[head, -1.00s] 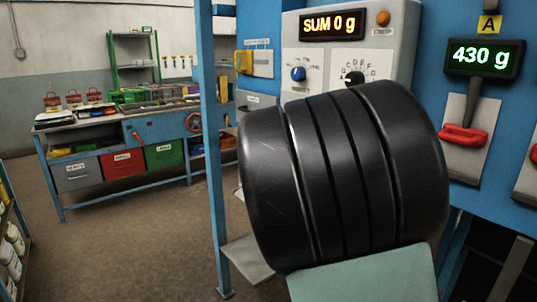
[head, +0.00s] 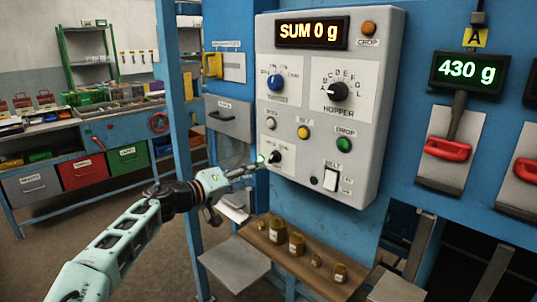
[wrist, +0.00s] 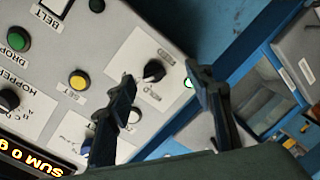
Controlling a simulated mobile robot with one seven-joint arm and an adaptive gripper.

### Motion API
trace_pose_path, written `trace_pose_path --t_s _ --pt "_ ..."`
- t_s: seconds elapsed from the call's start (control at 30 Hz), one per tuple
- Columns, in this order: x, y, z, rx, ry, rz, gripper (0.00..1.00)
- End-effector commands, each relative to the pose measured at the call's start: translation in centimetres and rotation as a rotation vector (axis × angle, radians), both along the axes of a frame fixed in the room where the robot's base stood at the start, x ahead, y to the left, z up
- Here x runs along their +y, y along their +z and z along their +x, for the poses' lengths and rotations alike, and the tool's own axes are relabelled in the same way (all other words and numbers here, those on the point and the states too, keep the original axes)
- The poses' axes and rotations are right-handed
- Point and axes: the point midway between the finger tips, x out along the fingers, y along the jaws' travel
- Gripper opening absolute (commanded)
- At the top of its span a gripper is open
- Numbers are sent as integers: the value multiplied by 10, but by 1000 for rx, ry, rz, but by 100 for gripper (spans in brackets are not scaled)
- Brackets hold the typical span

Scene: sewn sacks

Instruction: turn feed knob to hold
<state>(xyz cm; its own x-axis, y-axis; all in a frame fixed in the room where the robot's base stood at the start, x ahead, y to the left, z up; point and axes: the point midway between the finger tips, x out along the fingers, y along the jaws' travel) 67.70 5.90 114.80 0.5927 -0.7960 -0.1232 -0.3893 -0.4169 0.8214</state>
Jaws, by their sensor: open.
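The grey control panel (head: 311,190) hangs on a blue wall. A small black knob (head: 277,158) sits on a white plate at its lower left; its lettering is hard to read there. In the wrist view the same black knob (wrist: 153,70) appears turned over, with a word like HOLD beside it. My gripper (head: 262,163) reaches the knob from the left. In the wrist view my gripper (wrist: 160,83) is open, and the knob appears between its two dark fingertips. I cannot tell whether they touch it.
The panel also bears a blue knob (head: 275,82), the black HOPPER knob (head: 338,91), a yellow button (head: 303,132), a green button (head: 344,144) and the BELT switch (head: 330,179). Several small brown weights (head: 296,243) stand on a shelf below. A blue post (head: 181,130) rises left.

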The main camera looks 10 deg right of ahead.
Motion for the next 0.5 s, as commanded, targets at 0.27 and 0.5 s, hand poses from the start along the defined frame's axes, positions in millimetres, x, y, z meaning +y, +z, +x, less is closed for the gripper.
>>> trace_pose_path --t_s 0.27,0.5 --pt "32 17 -12 -15 -7 -143 48" --pt "9 18 4 -15 -11 -147 48"
